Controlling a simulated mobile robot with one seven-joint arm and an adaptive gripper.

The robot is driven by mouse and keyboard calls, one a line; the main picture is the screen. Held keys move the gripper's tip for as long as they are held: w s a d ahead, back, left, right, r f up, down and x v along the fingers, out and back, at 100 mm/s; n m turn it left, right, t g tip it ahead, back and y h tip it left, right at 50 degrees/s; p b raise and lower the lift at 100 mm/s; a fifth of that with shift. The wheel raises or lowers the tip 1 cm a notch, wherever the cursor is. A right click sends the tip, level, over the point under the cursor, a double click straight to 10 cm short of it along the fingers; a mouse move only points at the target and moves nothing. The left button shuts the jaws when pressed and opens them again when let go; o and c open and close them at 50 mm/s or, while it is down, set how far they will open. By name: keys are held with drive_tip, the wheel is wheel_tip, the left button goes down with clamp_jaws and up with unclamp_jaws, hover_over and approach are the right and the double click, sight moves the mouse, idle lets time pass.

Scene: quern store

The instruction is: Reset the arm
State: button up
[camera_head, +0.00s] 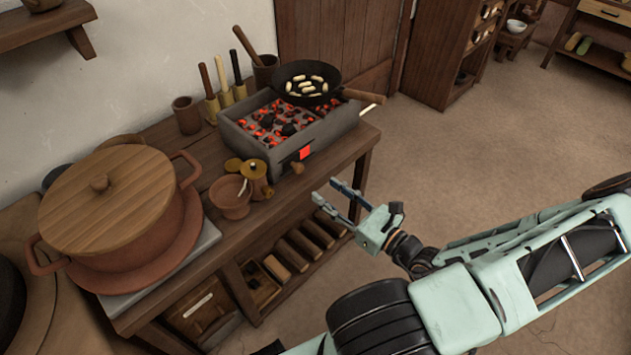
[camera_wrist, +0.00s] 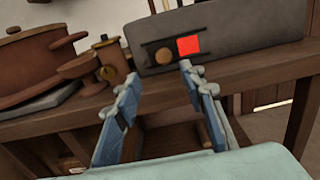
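My gripper (camera_head: 338,202) is open and empty in the head view. Its two fingers are spread apart in the air in front of the table's front edge, near the grill's front panel. In the wrist view my gripper (camera_wrist: 152,95) also shows open, with nothing between the blue-lined fingers. My arm reaches in from the lower right of the head view.
A wooden table (camera_head: 322,165) bears a charcoal grill (camera_head: 286,155) with a pan (camera_head: 293,72), a small clay bowl (camera_head: 230,203) and a large lidded pot (camera_head: 165,215). A shelf with several rollers (camera_head: 291,256) lies below. The floor (camera_head: 460,160) to the right is clear.

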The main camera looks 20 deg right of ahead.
drive_tip(key=shift+v, duration=0.95)
